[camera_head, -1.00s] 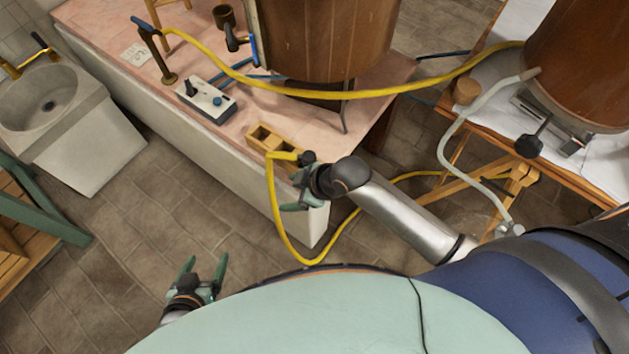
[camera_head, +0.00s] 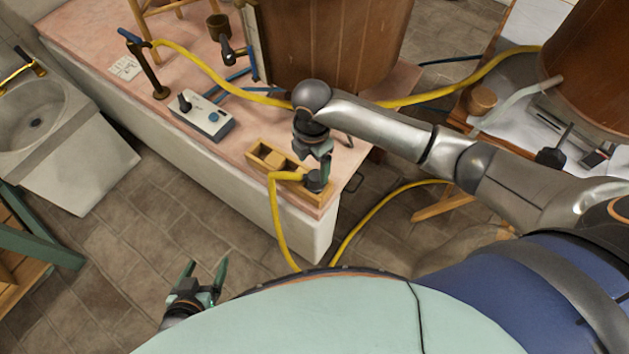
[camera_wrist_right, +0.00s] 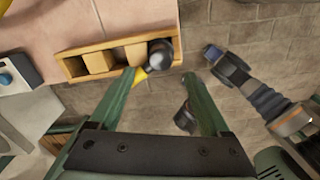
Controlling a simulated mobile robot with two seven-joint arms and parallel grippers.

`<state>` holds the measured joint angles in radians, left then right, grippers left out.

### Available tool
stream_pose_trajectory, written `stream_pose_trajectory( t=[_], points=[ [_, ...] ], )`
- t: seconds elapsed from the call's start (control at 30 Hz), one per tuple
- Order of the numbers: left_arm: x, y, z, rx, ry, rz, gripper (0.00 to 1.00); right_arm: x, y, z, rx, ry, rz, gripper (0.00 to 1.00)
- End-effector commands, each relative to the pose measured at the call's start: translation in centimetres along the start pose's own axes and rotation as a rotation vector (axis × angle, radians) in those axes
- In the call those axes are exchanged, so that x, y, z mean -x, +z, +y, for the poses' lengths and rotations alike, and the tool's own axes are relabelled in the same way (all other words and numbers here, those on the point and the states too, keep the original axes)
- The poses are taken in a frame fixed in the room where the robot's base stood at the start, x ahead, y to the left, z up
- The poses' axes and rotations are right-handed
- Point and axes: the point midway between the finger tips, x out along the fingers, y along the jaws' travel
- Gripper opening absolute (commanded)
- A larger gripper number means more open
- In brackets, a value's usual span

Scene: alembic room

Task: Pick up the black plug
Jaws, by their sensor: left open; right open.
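The black plug (camera_head: 315,182) is the dark round end of the yellow hose (camera_head: 276,215). It sits at the near right end of a wooden compartment tray (camera_head: 327,206) on the table corner. In the right wrist view the plug (camera_wrist_right: 159,53) shows as a dark knob just beyond and between the fingertips. My right gripper (camera_head: 321,166) points down over that end of the tray, its fingers apart and empty. Its green fingers (camera_wrist_right: 160,76) also show in the wrist view. My left gripper (camera_head: 207,272) is open and empty, low over the floor, away from the table.
The tray stands on a pink tabletop (camera_head: 95,45). A control box (camera_head: 202,118) with a knob, a brass stand (camera_head: 148,70) and a large wooden barrel (camera_head: 340,45) are behind it. A sink (camera_head: 50,115) is at the left. Open floor (camera_head: 150,235) lies in front.

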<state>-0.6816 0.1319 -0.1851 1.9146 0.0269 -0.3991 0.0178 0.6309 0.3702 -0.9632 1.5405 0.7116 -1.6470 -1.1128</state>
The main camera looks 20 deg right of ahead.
Motion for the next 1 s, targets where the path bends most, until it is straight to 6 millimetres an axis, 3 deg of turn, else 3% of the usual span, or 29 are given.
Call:
stream_pose_trajectory(
  t=[0.23,0.5,0.8,1.0],
  points=[
    [-0.3,0.1,0.2,-0.001,0.005,-0.003,0.81,-2.2,0.1,-0.1,-0.002,-0.001,0.0,0.81],
    [-0.8,0.0,0.6,-0.002,0.014,0.004,0.81,-6.0,0.5,-0.2,-0.001,0.0,0.0,0.81],
    [-0.7,-0.6,0.9,-0.003,0.021,0.016,0.81,-6.5,0.5,-0.1,-0.001,0.002,0.0,0.81],
    [-0.8,-0.6,0.8,-0.003,0.02,0.015,0.81,-6.5,0.5,-0.1,-0.001,0.002,0.0,0.6]
  ],
)
